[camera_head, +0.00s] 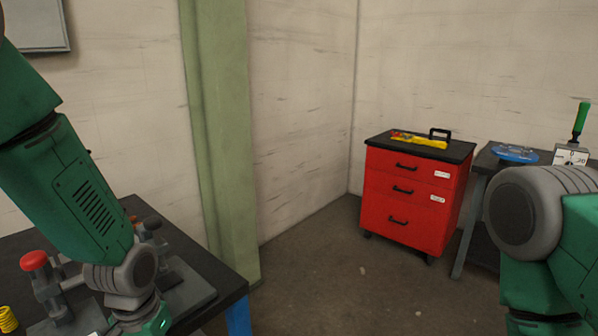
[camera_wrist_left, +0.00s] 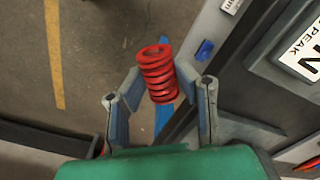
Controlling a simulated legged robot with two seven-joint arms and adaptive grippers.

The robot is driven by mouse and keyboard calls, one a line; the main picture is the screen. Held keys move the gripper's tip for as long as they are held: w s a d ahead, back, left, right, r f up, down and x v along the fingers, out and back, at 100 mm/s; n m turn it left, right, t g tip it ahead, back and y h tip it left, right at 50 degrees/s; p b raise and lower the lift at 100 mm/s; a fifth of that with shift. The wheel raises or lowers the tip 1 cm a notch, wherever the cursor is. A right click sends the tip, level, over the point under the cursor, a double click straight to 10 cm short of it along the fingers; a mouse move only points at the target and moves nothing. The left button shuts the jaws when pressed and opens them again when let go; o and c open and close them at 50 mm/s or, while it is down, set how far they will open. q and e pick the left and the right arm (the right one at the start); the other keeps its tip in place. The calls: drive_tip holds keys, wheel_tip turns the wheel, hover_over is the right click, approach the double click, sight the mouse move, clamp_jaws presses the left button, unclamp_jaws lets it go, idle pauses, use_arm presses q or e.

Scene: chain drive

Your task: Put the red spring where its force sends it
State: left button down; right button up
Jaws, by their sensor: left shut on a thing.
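The red spring (camera_wrist_left: 158,74) is in the left wrist view, between the fingertips of my left gripper (camera_wrist_left: 161,82). The gripper is shut on it, one finger on each side, and the coils stick out past the tips. In the head view my left forearm reaches down over the dark-topped bench (camera_head: 213,262); the fingers and the red spring are hidden or out of frame there. My right arm shows at the right edge, its gripper out of view. A red three-drawer cabinet (camera_head: 413,205) with small white labels, too small to read, stands at the back.
The bench holds a red-knobbed device (camera_head: 34,261) and a yellow spring (camera_head: 8,320). A yellow item (camera_head: 420,140) lies on the cabinet. The right table carries a blue round item (camera_head: 515,153) and a green-handled gauge (camera_head: 571,156). Floor between is clear.

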use_arm(q)
drive_tip(key=shift+n, duration=0.6)
drive_tip(key=s+f, duration=0.1)
drive_tip(key=s+d+f+b, duration=0.1)
drive_tip(key=s+f+b, duration=0.1)
drive_tip(key=s, duration=0.1)
drive_tip(key=shift+s+d, duration=0.1)
drive_tip(key=shift+d, duration=0.25)
use_arm(e)
wheel_tip(320, 180, down, 4)
drive_tip(key=shift+r, duration=0.15)
